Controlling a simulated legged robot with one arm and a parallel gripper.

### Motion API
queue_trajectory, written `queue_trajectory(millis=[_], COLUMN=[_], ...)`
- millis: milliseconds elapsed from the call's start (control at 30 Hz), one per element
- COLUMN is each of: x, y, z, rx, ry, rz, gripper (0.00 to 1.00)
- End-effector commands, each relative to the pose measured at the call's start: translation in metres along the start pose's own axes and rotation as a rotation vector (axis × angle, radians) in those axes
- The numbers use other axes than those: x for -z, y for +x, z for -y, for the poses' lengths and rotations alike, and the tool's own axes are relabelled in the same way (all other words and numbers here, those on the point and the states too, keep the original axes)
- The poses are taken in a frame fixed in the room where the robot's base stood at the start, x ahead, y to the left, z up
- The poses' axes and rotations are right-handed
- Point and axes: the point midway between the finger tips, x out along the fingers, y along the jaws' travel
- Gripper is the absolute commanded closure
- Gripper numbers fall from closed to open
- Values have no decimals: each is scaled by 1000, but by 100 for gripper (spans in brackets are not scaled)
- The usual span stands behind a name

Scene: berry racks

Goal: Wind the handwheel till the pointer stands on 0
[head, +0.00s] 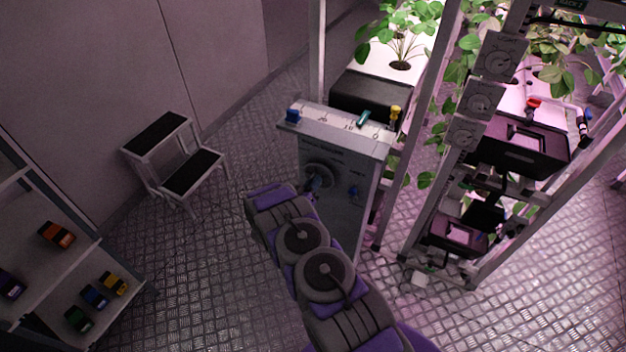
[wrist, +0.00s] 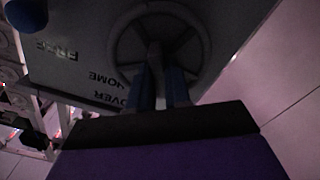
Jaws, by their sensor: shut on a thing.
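The handwheel (head: 320,173) is a dark, spoked wheel on the front of a grey cabinet (head: 345,215). In the wrist view the handwheel (wrist: 118,40) fills the upper middle. My gripper (wrist: 160,85) has its two blue fingers shut on a spoke or bar of the handwheel near its centre. Upside-down lettering reading FREE, HOME and OVER shows on the panel beside the wheel. In the head view my arm partly covers the cabinet's lower left, and the fingertips are hard to see.
A blue knob (head: 354,192) sits on the cabinet front, right of the wheel. Small coloured fittings stand on its top. A step stool (head: 190,165) stands to the left. Plant racks (head: 440,190) rise close at right. A shelf (head: 60,270) with small coloured items is at lower left.

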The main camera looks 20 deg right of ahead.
Motion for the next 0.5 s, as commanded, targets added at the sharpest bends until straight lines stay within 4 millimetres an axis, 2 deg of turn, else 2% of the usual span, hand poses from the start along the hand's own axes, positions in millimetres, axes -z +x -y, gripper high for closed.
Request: queue_trajectory(millis=[500], x=[-2], y=[-2], z=[0], rx=[8], ry=[487], rz=[6], gripper=[100])
